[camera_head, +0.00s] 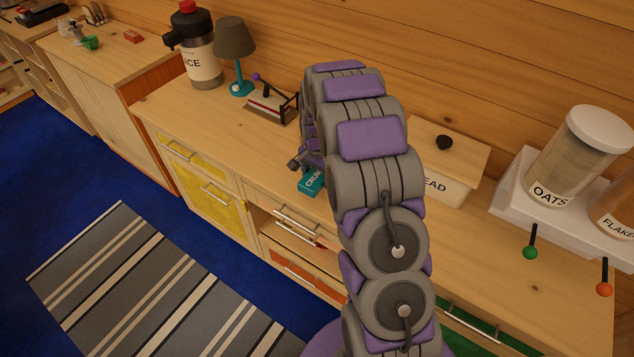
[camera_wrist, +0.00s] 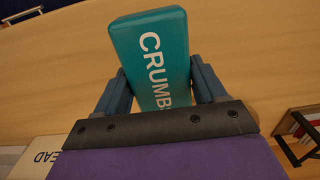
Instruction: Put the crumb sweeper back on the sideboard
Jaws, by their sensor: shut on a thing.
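The crumb sweeper (camera_wrist: 150,52) is a teal block with white "CRUMB" lettering. My gripper (camera_wrist: 160,90) is shut on it, one finger on each side, in the wrist view. In the head view the teal crumb sweeper (camera_head: 312,180) shows beside my arm, over the front part of the sideboard top. My arm hides most of my gripper there. The sideboard (camera_head: 230,122) is a long light-wood unit with yellow, orange and green fronts. I cannot tell whether the sweeper touches its top.
A juice dispenser (camera_head: 203,62), a teal lamp (camera_head: 236,50) and a small rack-like device (camera_head: 270,104) stand left of my arm. A bread box (camera_head: 450,187) and an oats dispenser (camera_head: 572,160) stand right. A drawer below (camera_head: 290,236) looks partly open. A striped rug (camera_head: 150,285) lies on the blue floor.

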